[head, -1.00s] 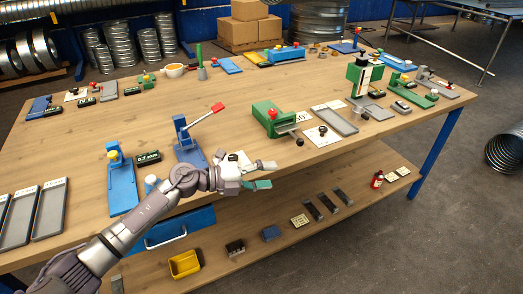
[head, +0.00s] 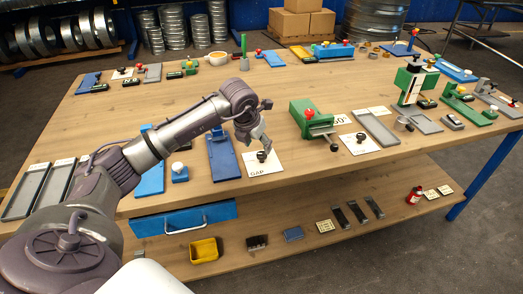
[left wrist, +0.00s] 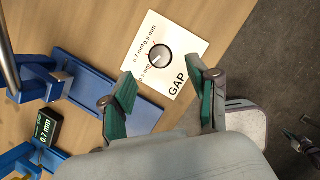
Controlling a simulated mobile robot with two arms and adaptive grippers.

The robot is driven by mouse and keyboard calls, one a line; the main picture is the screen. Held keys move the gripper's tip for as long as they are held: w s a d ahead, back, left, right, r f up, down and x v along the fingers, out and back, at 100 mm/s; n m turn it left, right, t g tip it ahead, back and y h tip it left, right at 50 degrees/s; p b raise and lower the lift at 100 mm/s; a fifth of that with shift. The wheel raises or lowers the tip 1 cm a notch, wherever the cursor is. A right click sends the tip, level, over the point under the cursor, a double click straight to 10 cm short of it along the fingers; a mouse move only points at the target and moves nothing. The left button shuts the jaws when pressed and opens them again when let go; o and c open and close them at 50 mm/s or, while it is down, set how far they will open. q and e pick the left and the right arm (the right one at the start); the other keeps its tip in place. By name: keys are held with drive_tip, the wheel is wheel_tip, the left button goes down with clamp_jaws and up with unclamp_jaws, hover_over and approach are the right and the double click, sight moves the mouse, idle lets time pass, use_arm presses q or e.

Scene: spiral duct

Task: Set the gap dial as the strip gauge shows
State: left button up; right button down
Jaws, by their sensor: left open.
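The gap dial is a black round knob (left wrist: 160,55) on a white card (left wrist: 186,47) marked GAP, with labels 0.5, 0.7 and 0.9 mm. A pale mark on the knob appears to point lower left, towards 0.5 mm. In the head view the knob (head: 262,156) is at the table's front edge. My left gripper (head: 256,141) is open and empty just above it; its green-padded fingers (left wrist: 165,100) are apart, short of the knob in the wrist view. A dark readout (left wrist: 45,129) beside a blue tool reads 0.7 mm; my arm hides it in the head view. My right gripper is out of view.
A blue stand (head: 223,160) is just left of the card. A green clamp device (head: 312,118) with a red knob stands to the right. Grey trays (head: 376,127) lie beyond it. A blue drawer (head: 186,221) hangs below the table edge. The table's middle is clear.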

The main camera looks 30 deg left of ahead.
sight(261, 154)
use_arm(q)
drive_tip(key=x, duration=0.4)
drive_tip(key=shift+f, duration=0.15)
drive_tip(key=shift+w+f+p, duration=0.25)
drive_tip(key=shift+f+p, duration=0.05)
drive_tip(key=shift+f, duration=0.25)
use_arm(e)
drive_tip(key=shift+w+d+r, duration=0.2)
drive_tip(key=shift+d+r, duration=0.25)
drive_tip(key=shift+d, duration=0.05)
use_arm(q)
drive_tip(key=c, duration=1.1)
drive_tip(key=shift+c, duration=0.2)
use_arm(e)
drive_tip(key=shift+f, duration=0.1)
